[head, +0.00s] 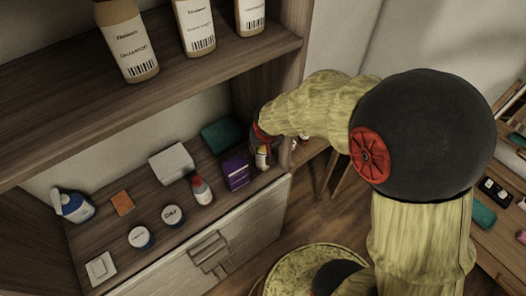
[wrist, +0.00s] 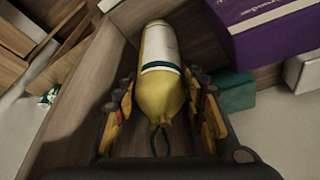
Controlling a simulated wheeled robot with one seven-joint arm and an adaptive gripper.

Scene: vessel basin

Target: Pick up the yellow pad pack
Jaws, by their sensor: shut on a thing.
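The yellow pad pack (wrist: 160,92) is a rounded yellow pouch with a white band, a dark green stripe and a dark cord loop at its near end. It lies between the two fingers of my gripper (wrist: 160,82) in the wrist view, and the gripper is shut on it. In the head view my gripper (head: 262,140) is at the right end of the lower shelf, and the small yellow-and-white pack (head: 262,158) shows just under it. The arm hides part of this spot. I cannot tell whether the pack touches the shelf.
A purple box (head: 236,172) stands close left of the pack, also large in the wrist view (wrist: 275,30). A teal pack (head: 221,135) lies behind. A red-capped bottle (head: 201,189), white box (head: 172,163) and round tubs share the shelf (head: 185,225). The upper shelf overhangs.

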